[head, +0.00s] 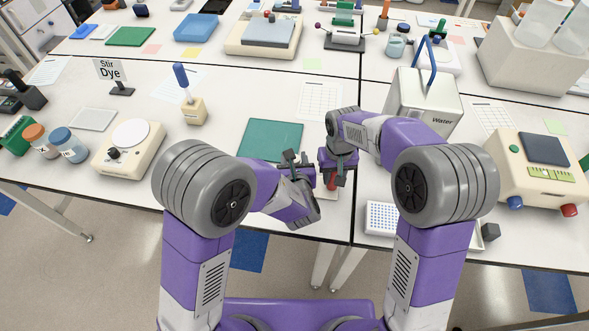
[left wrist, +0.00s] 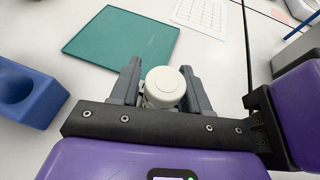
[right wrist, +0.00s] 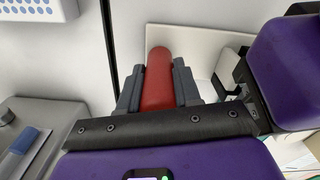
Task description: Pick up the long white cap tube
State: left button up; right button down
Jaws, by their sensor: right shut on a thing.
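A round white cap (left wrist: 166,84) sits between the fingers of my left gripper (left wrist: 160,90). A finger lies on each side of it, and I cannot tell whether they press on it. The tube below the cap is hidden. In the head view my left gripper (head: 299,160) is low over the front of the bench. My right gripper (right wrist: 160,90) is shut on a long red object (right wrist: 158,78). In the head view my right gripper (head: 335,178) is just right of the left one, with a bit of red below it.
A teal mat (head: 262,142) lies behind my left gripper. A blue block with a round hole (left wrist: 28,95) stands left of it. A rack with blue dots (head: 384,217), a grey water container (head: 422,105) and a cream device (head: 540,172) are on the right. A stirrer plate (head: 128,148) stands left.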

pick_arm(q)
jog(key=c, duration=0.8)
jog(key=shift+o, duration=0.2)
notch_tip(320, 180, up, 10)
pick_arm(e)
jog(key=c, duration=0.7)
grip_release()
notch_tip(320, 180, up, 12)
pick_arm(q)
jog(key=shift+r, duration=0.1)
pick_arm(e)
jog(key=shift+r, duration=0.15)
